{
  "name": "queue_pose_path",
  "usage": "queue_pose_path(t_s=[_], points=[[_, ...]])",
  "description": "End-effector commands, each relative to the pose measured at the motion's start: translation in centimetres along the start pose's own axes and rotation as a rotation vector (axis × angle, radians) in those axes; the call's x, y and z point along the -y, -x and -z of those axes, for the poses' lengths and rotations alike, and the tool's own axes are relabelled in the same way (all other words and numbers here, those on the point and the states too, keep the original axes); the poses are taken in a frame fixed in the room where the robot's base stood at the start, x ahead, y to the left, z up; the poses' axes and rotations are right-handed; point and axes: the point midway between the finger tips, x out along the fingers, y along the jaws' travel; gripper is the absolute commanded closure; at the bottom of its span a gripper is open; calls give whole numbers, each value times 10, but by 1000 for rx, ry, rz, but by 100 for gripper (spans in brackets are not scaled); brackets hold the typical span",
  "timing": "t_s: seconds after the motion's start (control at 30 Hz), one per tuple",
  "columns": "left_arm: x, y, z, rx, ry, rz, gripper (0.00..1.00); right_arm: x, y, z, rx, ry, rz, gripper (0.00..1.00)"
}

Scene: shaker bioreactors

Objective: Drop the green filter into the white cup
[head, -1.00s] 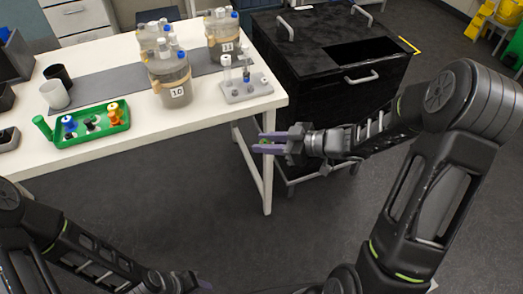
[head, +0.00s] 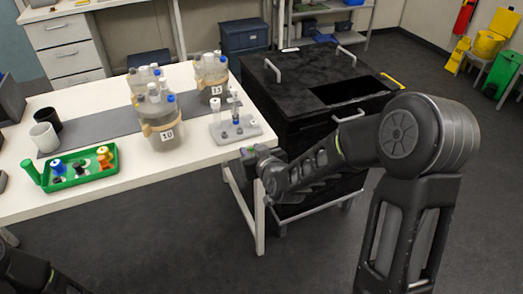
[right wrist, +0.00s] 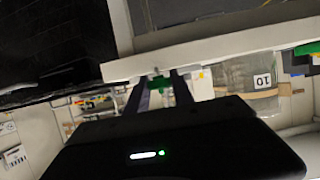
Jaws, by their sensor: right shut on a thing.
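The white cup (head: 44,137) stands upright at the left of the white table, beside the black cup. My right gripper (head: 250,156) is at the table's front edge near its right corner, far to the right of the cup. In the right wrist view its two purple fingers (right wrist: 162,88) are shut on a small green piece, the green filter (right wrist: 160,83). In the head view the fingers and filter are not clearly visible. My left gripper is out of view; only part of its arm shows at the bottom left.
A green tray (head: 58,186) with colored caps lies in front of the cups. Several vessels, one marked 10 (head: 165,141), and a grey tube stand (head: 238,131) occupy the table's right part. The table edge (right wrist: 220,45) is close to the gripper. A black cart (head: 290,90) stands to the right.

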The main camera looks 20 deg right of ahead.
Motion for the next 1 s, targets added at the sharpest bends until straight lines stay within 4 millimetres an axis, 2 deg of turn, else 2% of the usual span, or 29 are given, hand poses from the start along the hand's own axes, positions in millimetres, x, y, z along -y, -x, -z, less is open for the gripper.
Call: queue_pose_path(t_s=[0.03, 0.07, 0.2, 0.67, 0.87, 1.0], points=[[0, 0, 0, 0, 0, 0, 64, 18, 2, 2, -1, 2, 7, 100], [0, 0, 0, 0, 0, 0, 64, 26, 3, 4, -2, 3, 8, 100], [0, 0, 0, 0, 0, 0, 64, 43, 5, 9, -2, 7, 19, 100], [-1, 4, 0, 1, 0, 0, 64, 44, 7, 13, -1, 6, 20, 100], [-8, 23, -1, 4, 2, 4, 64, 44, 16, 34, -2, 6, 20, 100], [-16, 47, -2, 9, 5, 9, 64, 44, 26, 59, -2, 6, 20, 100]])
